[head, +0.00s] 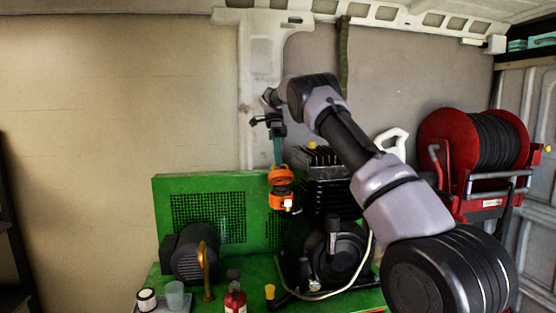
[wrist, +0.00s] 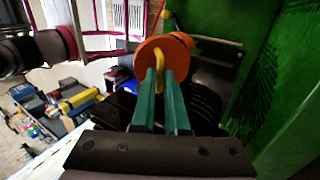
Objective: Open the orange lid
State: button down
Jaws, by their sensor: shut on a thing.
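The orange lid (head: 281,174) is a round disc near the top of the green unit in the head view. A second orange part (head: 281,200) sits below it, with a dark gap between them. In the wrist view the lid (wrist: 148,61) faces the camera and has a yellow handle (wrist: 160,58). My gripper (wrist: 160,76) is shut on that handle, a teal finger on each side. In the head view my gripper (head: 277,163) comes down on the lid from above. Whether the lid is still joined to the lower part cannot be told.
A black finned machine (head: 325,180) stands right beside the orange parts. A green perforated panel (head: 163,213) is behind. A grey motor (head: 195,253), a brass hook (head: 207,270) and a red bottle (head: 235,300) stand lower left. A red hose reel (head: 450,140) is at the right.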

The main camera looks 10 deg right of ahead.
dwell(0.4)
jog(key=c, duration=0.9)
grip_release()
jog(key=shift+s, duration=0.1)
